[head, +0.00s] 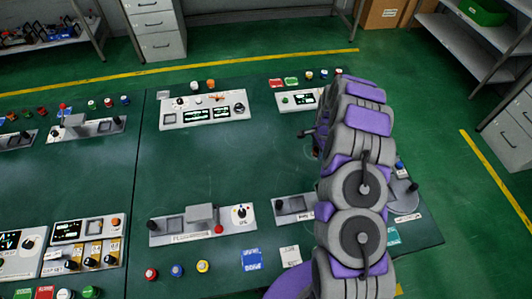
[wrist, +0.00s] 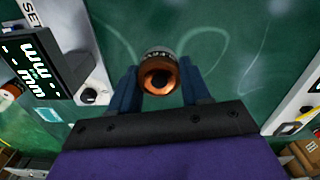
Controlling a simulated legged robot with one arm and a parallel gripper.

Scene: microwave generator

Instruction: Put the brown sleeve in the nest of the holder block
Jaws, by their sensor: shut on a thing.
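My gripper (wrist: 160,76) is shut on the brown sleeve (wrist: 160,65) in the wrist view. The sleeve is a short orange-brown tube, its open end facing the camera, with a grey lettered band behind it. One blue finger stands on each side of it. In the head view my arm hides the sleeve and most of the gripper; only a small dark part shows left of the arm. I cannot tell for sure which fixture is the holder block; a grey block (head: 203,213) stands on a light panel at the near middle.
The green bench (head: 240,165) is bare between the near and far panels, left of my arm. A far panel (head: 205,110) carries lit displays. Loose red, blue and yellow caps (head: 177,271) lie along the near edge. My arm covers much of the right-hand side.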

